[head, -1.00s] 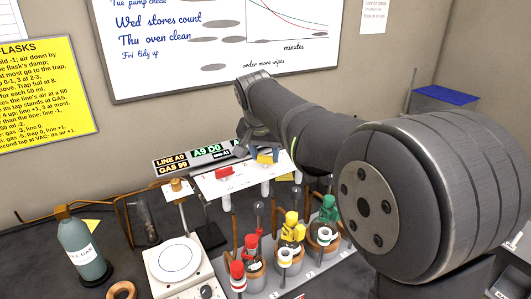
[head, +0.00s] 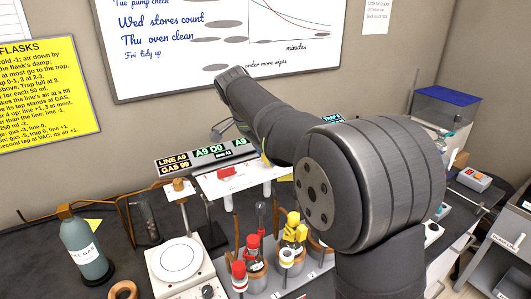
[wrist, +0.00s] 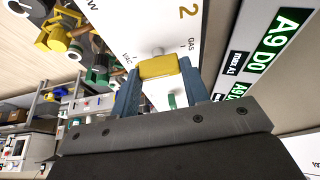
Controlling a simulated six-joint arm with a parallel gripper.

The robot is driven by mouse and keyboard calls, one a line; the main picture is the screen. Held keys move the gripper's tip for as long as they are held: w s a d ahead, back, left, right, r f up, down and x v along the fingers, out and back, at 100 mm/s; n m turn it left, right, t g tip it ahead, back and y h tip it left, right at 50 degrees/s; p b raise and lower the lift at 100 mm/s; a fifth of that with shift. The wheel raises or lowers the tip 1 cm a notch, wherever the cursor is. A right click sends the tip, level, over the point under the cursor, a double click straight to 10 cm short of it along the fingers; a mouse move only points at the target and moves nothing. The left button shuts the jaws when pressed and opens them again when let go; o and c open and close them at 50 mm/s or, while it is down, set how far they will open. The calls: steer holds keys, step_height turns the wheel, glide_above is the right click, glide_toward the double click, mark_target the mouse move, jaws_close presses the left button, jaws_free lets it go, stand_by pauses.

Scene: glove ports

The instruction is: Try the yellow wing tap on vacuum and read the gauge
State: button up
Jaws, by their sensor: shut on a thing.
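The yellow wing tap (wrist: 158,67) is on the white panel (wrist: 172,20) under a figure 2, with GAS and VAC lettered on either side. My gripper (wrist: 158,80) has its blue fingers on both sides of the tap and is shut on it. I cannot tell which label the wing points to. In the head view my arm hides most of this tap and the gripper. The gauge displays (head: 208,153) behind the panel read LINE A0, GAS 99 and A9 D0. The A9 D0 display also shows in the wrist view (wrist: 275,45).
A red tap (head: 226,172) is on the same panel, left of my arm. A green tap (wrist: 172,100) shows between my fingers.

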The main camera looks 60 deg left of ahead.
steer(key=shift+f+m, duration=0.2)
steer(key=shift+m, duration=0.1)
steer(key=o, duration=1)
steer(key=shift+r, duration=0.1)
steer(key=v, duration=1.7)
steer(key=shift+a+r, duration=0.2)
steer(key=shift+f, duration=0.1)
steer(key=x, duration=1.7)
steer(key=shift+d+f, duration=0.1)
steer(key=shift+d, duration=0.1)
